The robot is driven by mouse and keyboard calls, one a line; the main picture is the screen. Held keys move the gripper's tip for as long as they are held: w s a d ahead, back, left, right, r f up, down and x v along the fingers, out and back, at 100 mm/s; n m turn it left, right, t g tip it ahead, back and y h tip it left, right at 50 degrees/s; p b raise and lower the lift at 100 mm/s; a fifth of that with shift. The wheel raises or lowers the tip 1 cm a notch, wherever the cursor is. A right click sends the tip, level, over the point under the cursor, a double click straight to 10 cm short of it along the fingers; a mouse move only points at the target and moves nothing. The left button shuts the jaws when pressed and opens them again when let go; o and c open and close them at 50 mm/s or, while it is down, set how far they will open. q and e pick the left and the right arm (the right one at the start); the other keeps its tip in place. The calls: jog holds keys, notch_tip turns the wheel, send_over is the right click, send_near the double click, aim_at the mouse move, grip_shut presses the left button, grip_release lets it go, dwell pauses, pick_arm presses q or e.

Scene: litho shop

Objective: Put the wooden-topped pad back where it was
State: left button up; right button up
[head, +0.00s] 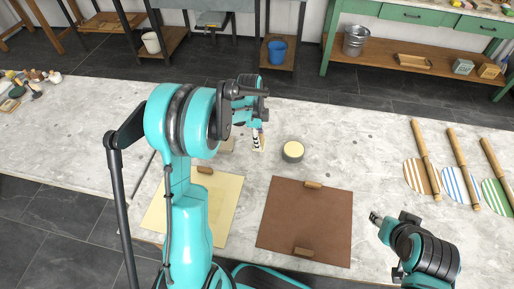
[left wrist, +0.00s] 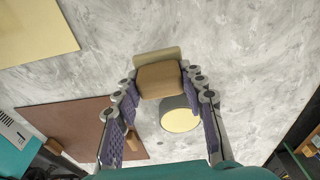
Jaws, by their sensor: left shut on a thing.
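My left gripper (head: 258,136) is over the table, left of a round grey pot with a cream top (head: 292,151). In the left wrist view its purple-padded fingers (left wrist: 160,82) are shut on the wooden-topped pad (left wrist: 160,79), a brown wooden block with an olive-beige edge behind it. The pad's underside is hidden, and I cannot tell whether it touches the table. The pot also shows in the left wrist view (left wrist: 181,117), just beside the pad. My right gripper (head: 378,219) is at the lower right, over the table; its fingers are too small to read.
A brown sheet (head: 290,222) bears wooden blocks at its top (head: 313,184) and bottom (head: 303,251) edges. A cream sheet (head: 225,205) lies partly behind my left arm. Striped round pieces with wooden rollers (head: 425,160) lie at the right. The table behind the pot is clear.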

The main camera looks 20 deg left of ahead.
pick_arm(q)
jog(key=shift+a+f, duration=0.45)
notch_tip(320, 180, down, 4)
jog(key=shift+r+b, duration=0.1)
jog(key=shift+b, duration=0.9)
jog(key=shift+r, duration=0.15)
jog(key=o, duration=0.8)
jog(key=shift+f, duration=0.25)
jog(key=o, duration=0.4)
jog(key=shift+r, duration=0.1)
